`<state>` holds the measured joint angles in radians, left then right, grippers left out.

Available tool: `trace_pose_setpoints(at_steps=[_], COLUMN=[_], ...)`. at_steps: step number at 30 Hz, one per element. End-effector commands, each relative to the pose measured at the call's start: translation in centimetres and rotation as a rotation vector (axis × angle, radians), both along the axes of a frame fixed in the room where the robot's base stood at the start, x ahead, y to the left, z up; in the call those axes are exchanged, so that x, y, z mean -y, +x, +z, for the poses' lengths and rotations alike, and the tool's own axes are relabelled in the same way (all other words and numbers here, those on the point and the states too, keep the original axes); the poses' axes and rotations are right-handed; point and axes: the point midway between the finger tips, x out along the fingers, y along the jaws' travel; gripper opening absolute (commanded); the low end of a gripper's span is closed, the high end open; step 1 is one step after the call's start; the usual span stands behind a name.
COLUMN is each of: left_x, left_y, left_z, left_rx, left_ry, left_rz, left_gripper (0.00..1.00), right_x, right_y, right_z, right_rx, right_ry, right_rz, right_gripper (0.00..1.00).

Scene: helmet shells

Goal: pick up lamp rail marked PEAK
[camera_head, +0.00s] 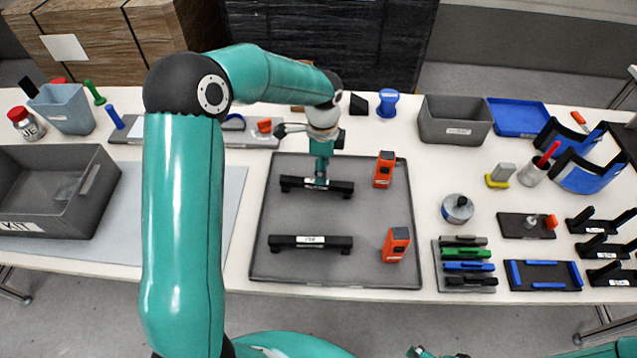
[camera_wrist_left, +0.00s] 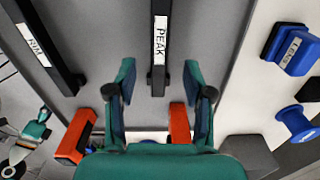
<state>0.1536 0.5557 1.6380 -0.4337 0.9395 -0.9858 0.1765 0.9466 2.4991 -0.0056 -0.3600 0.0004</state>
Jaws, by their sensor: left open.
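The lamp rail marked PEAK (camera_wrist_left: 160,42) is a black bar with a white label. In the head view this rail (camera_head: 338,187) lies across the upper part of the grey tray. My left gripper (camera_head: 321,172) is above its middle, pointing down. In the left wrist view my left gripper (camera_wrist_left: 158,78) is open, with one finger on each side of the rail and a gap to both. A similar black rail marked RIM (camera_wrist_left: 42,45) lies apart, lower in the tray in the head view (camera_head: 285,242). Of my right gripper (camera_head: 420,352), only a small part shows at the bottom edge.
Two orange blocks (camera_head: 384,169) (camera_head: 396,244) stand on the right side of the tray (camera_head: 380,274). A grey KIT bin (camera_head: 95,215) stands at the left. Blue and black parts and small fixtures (camera_head: 465,281) fill the table's right side.

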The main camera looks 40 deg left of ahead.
Motion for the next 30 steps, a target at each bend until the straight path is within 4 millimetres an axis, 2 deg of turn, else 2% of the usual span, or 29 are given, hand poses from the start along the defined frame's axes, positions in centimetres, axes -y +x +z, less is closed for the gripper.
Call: trace_pose_setpoints(at_steps=[3,8,18,26,27,30], left_x=[-0.1,-0.1,0.1,0.1,0.1,0.1], left_y=[-0.1,-0.1,0.1,0.2,0.2,0.2], left_z=[-1.1,-1.9,-6.2,-6.6,-6.6,-6.6], left_rx=[-0.001,-0.002,-0.002,0.001,0.001,0.0], left_ry=[0.0,-0.001,0.0,0.0,0.0,-0.001], left_rz=[0.002,0.003,0.003,0.003,0.003,0.003], left_gripper=[0.52,0.52,0.52,0.52,0.5,0.34], right_x=[0.0,0.0,0.0,0.0,0.0,0.0], right_y=[0.0,0.0,0.0,0.0,0.0,0.0], right_z=[0.1,0.4,1.6,1.6,1.6,1.6], right_rx=[0.0,0.0,0.001,0.0,0.0,0.0], right_ry=[0.0,0.0,0.0,0.0,0.0,0.0], right_rz=[0.0,0.0,0.0,0.0,0.0,0.0], right_gripper=[1.0,1.0,1.0,1.0,1.0,1.0])
